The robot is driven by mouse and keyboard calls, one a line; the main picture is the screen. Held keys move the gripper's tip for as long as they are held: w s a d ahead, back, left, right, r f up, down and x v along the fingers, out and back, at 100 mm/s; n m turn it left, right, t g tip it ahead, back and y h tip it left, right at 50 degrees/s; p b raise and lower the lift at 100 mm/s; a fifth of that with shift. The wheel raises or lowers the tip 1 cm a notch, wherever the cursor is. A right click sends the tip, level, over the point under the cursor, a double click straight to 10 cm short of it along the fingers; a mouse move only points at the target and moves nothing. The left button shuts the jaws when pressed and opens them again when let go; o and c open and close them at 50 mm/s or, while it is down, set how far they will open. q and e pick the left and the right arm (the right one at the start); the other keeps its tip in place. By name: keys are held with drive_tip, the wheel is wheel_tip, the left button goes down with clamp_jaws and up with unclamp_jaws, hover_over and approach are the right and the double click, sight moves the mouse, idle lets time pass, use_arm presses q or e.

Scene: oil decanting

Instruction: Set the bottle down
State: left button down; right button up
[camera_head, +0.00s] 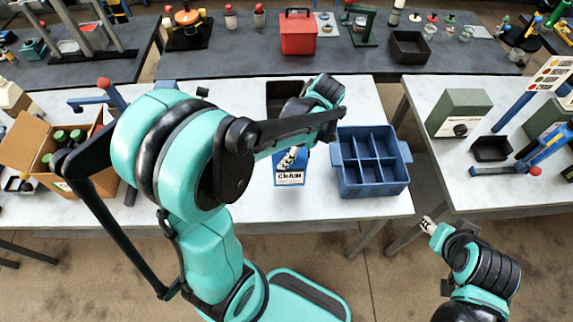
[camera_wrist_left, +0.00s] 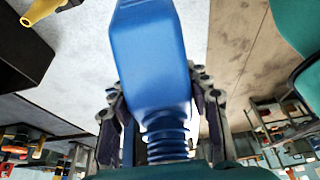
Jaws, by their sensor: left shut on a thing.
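A blue bottle (camera_head: 290,168) with a white label stands about upright over the front of the white table, left of the blue divided crate (camera_head: 370,188). My left gripper is shut on it near its ribbed neck; in the head view my own arm mostly hides the fingers. The left wrist view shows the bottle (camera_wrist_left: 152,55) between both fingers of the left gripper (camera_wrist_left: 160,115). I cannot tell whether its base touches the table. My right gripper (camera_head: 429,224) is off the table's front right, away from the bottle; its fingers are too small to read.
The crate's compartments look empty. A dark tray (camera_head: 283,88) lies behind the bottle, partly hidden by my arm. A cardboard box (camera_head: 38,150) with several green-capped bottles stands at the left. Bare white tabletop (camera_head: 240,203) lies left of the bottle. A gap separates the right table (camera_head: 525,195).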

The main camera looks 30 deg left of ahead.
use_arm(q)
wheel_tip(320, 180, down, 5)
drive_tip(key=shift+w+b, duration=0.1)
drive_tip(key=shift+b, duration=0.45)
drive_tip(key=c, duration=0.7)
unclamp_jaws()
drive_tip(key=shift+f, duration=0.15)
drive_tip(key=shift+c, duration=0.2)
